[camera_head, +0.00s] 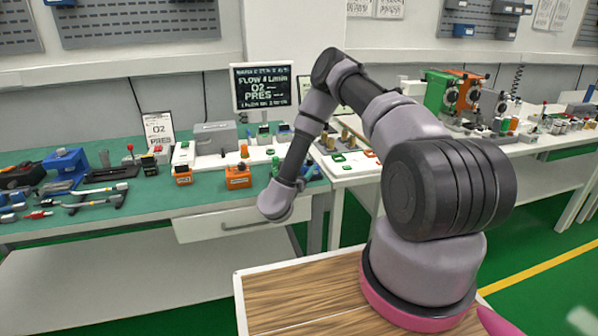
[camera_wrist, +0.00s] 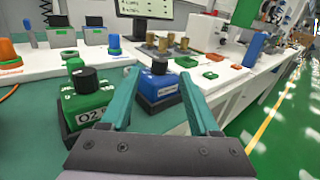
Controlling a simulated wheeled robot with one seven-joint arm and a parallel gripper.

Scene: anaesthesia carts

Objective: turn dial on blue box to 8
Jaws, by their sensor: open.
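In the wrist view, a blue box (camera_wrist: 157,84) with a black dial (camera_wrist: 159,67) on top stands ahead on the green bench. My gripper (camera_wrist: 158,75) is open and empty, its two teal fingers spread apart. The blue box and its dial show between the fingertips, beyond them, with a gap that is hard to judge. The dial's setting and any numbers are too small to read. In the head view, a small blue box (camera_head: 309,172) is at the bench's right end, close behind my arm. My gripper cannot be made out there.
A green box labelled O2 (camera_wrist: 88,104) with a black dial stands close to the left finger. A white raised shelf (camera_wrist: 35,68) with several small devices lies behind. A monitor (camera_head: 264,88) stands at the back. Orange boxes (camera_head: 238,178) sit further left.

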